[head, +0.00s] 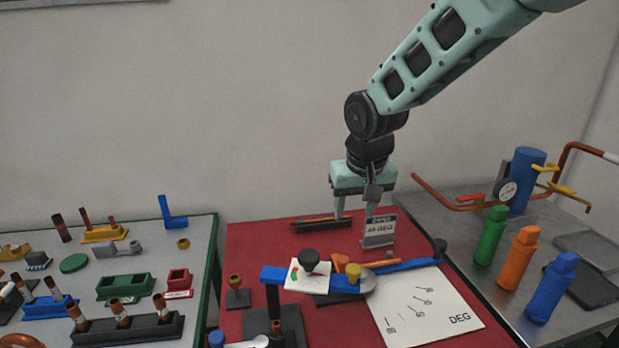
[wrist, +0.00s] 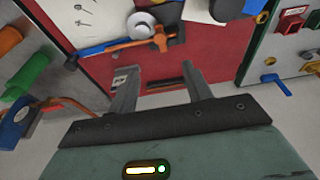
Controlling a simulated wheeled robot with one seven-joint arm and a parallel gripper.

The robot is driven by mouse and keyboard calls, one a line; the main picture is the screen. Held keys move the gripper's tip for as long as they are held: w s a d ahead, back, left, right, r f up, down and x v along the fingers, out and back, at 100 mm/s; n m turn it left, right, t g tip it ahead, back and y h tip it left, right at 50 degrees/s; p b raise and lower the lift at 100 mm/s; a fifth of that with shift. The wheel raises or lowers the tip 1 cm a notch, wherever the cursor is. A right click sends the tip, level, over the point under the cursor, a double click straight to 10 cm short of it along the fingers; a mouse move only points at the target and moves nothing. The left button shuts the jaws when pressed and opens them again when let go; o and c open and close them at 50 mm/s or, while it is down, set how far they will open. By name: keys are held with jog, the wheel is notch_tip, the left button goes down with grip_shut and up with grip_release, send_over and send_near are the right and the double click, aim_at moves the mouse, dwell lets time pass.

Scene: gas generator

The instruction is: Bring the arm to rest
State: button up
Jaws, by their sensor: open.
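My gripper (head: 354,212) hangs from the teal arm over the back of the red mat (head: 270,240), pointing down. Its two fingers are apart and nothing shows between them. In the wrist view, the gripper (wrist: 157,80) is also open, with the red mat beyond its fingertips. A dark tray with a thin brown rod (head: 322,225) lies just below and left of the fingers. A small sign reading "45 DEG" (head: 379,230) stands close by the right finger in the head view. I cannot tell whether the finger touches it.
A blue bar on a stand (head: 272,277) and a white sheet (head: 440,312) are in front. Green (head: 490,236), orange (head: 521,247) and blue (head: 551,288) bottles stand on the right table. The left table (head: 205,232) holds several racks.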

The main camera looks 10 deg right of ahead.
jog(key=s+a+n+g, duration=0.1)
jog(key=s+n, duration=0.1)
jog(key=s, duration=0.7)
jog(key=s+a+f+n+g, duration=0.1)
jog(key=s+a+n, duration=0.1)
jog(key=s, duration=0.8)
jog(key=s+a+n, duration=0.2)
jog(key=s+n, duration=0.1)
jog(key=s, duration=0.6)
jog(key=shift+s+a+f+n+g+y, duration=0.25)
jog(key=shift+n+g+y, duration=0.05)
jog(key=shift+n+g, duration=0.1)
